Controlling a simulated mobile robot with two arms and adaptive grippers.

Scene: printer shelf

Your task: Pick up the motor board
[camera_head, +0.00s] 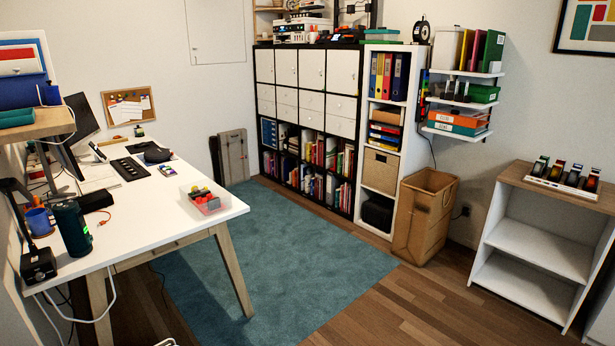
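What looks like the motor board (543,184) lies on the wooden top of a low white shelf unit at the right. It is a flat white board with several dark upright pieces on it, with coloured parts in red, green and orange. The pieces stand in a row along the board, and small details are too small to tell. Nothing touches the board from above. Neither of my grippers shows in the head view.
The low shelf unit (538,228) has empty shelves. A white desk (140,224) with clutter and a clear bin (208,203) stands at the left. A brown paper bag (422,220) stands near the tall shelves. The teal rug (290,250) and wooden floor (425,305) are clear.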

